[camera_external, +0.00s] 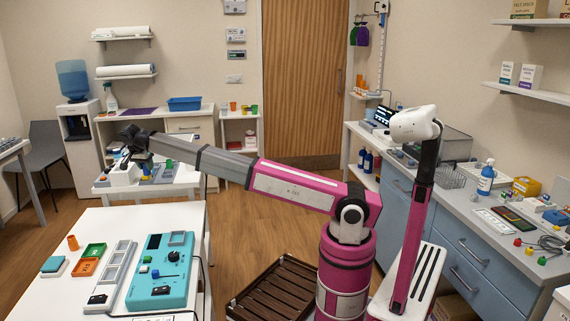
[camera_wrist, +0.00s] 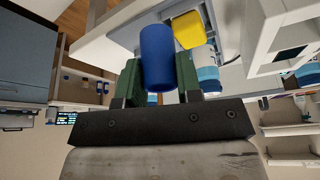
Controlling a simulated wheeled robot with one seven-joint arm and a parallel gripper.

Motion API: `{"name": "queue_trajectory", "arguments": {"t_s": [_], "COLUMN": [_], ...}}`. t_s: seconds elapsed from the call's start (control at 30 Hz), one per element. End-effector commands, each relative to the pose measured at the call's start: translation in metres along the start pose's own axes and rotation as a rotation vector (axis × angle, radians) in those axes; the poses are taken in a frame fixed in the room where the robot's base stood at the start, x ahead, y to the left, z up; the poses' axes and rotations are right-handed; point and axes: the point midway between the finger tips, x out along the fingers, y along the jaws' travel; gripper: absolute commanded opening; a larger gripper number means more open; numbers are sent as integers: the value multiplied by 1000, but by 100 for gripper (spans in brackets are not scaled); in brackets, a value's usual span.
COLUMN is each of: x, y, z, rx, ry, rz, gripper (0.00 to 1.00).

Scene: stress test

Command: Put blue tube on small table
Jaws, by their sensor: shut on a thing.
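A blue tube (camera_wrist: 157,50) sits between the two green fingers of my gripper (camera_wrist: 158,78) in the wrist view, and the fingers are shut on it. In the external view my gripper (camera_external: 122,154) is at the far left end of my outstretched arm, over or near a small white table (camera_external: 140,191). The tube cannot be made out clearly there. In the wrist view a pale surface (camera_wrist: 100,45) lies beyond the tube; I cannot tell whether the tube touches it.
A yellow block (camera_wrist: 189,30) is close beside the tube in the wrist view. Several items, including a white box (camera_external: 124,175), crowd the small table. A larger white table (camera_external: 108,220) with a teal control box (camera_external: 160,272) stands nearer. Floor (camera_external: 240,228) shows between the tables and the right counter.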

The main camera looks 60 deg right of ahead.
Motion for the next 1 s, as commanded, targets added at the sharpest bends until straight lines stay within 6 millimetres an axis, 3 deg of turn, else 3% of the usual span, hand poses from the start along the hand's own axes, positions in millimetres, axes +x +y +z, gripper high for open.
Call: {"name": "queue_trajectory", "arguments": {"t_s": [0.03, 0.3, 0.6, 0.8, 1.0], "x": [7, 40, 67, 78, 91], "y": [-2, 9, 29, 39, 43], "z": [-24, -123, -210, -242, -244], "rx": [62, 368, 640, 744, 768], "ry": [0, 0, -1, 0, 0], "rz": [25, 153, 265, 308, 319], "gripper": [6, 6, 6, 6, 6]}}
